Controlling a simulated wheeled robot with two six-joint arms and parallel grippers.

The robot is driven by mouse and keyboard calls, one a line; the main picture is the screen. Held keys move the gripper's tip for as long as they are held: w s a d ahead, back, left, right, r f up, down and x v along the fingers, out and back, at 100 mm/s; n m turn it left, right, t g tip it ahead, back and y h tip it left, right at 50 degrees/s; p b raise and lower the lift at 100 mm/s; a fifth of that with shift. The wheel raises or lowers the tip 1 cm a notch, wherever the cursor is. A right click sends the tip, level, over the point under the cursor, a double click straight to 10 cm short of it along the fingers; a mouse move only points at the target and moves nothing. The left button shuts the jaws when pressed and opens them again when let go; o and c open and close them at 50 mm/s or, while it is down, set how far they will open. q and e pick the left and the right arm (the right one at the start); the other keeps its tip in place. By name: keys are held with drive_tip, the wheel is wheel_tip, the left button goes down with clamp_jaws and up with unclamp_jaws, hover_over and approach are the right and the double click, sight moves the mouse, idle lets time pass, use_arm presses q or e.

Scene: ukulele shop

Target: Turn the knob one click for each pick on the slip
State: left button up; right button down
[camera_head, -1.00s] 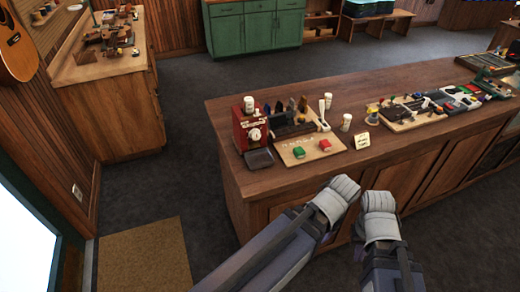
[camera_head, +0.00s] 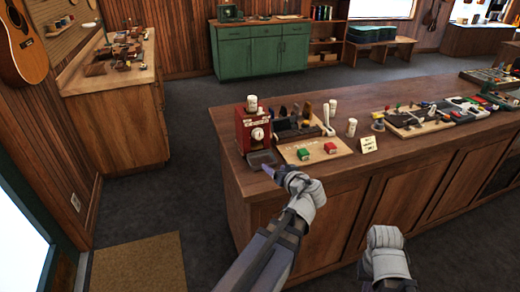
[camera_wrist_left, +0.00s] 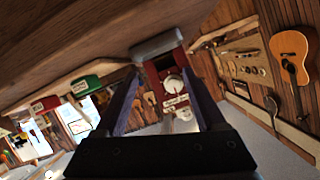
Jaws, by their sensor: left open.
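The red box (camera_head: 254,123) stands at the left end of the wooden counter, with a round white knob (camera_head: 258,134) on its front. Box and knob (camera_wrist_left: 175,84) also show between my fingers in the left wrist view, rolled and tilted. My left gripper (camera_head: 266,168) is open and empty at the counter's front edge, below and in front of the box, apart from the knob. A small cream card (camera_head: 368,145) with dark marks stands on the counter; it may be the slip, but its marks are too small to read. My right gripper's fingers are not visible.
A dark tray (camera_head: 264,158) lies before the box. Beside it, a tan board (camera_head: 315,149) holds a green block (camera_head: 304,153) and a red block (camera_head: 330,148). Floor left of the counter is clear.

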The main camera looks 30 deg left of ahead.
sight(260, 137)
use_arm(q)
drive_tip(key=w+a+t+b, duration=0.1)
drive_tip(key=w+a+r+t+y+b, duration=0.1)
drive_tip(key=a, duration=0.1)
drive_tip(key=w+a+r+n+t+y+b, duration=0.1)
drive_tip(key=a, duration=0.1)
drive_tip(key=shift+w+a, duration=0.1)
drive_tip(key=shift+t, duration=0.5)
drive_tip(key=shift+r+x, duration=0.2)
drive_tip(key=shift+x, duration=1.2)
drive_tip(key=shift+r+x, duration=0.2)
drive_tip(key=shift+x, duration=1.2)
drive_tip(key=shift+r+x, duration=0.15)
drive_tip(key=shift+x, duration=1.3)
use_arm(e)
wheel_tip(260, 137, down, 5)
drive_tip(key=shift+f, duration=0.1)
use_arm(q)
clamp_jaws()
